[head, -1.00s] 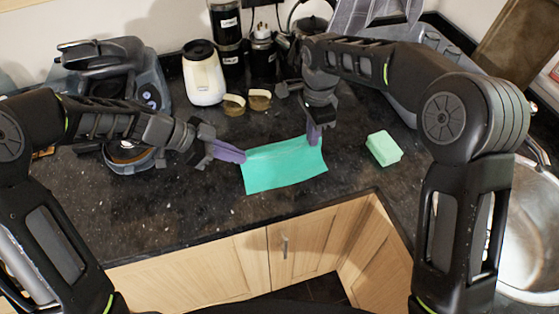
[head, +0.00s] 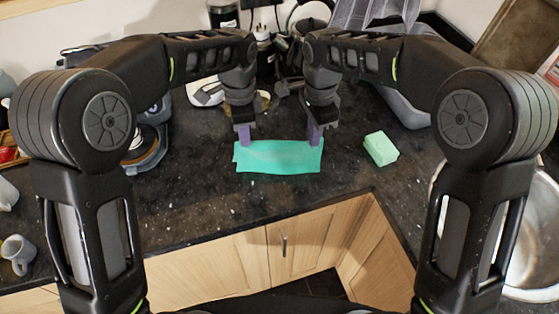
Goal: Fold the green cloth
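The green cloth (head: 278,159) lies on the dark counter as a wide, short strip with its long sides running left to right. Its left edge looks slightly stepped. I cannot tell how many layers it has. My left gripper (head: 244,137) points down at the cloth's far left corner, and my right gripper (head: 314,137) points down at its far right corner. The purple fingertips of both meet or overlap the far edge in the picture. The gap between the fingers does not show, so I cannot tell whether either grips the cloth.
A pale green block (head: 381,149) sits on the counter (head: 190,205) right of the cloth. A metal sink (head: 520,235) is at the right, a grey mug (head: 18,254) at the left. Appliances and jars stand behind my arms. Bare counter lies in front of the cloth.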

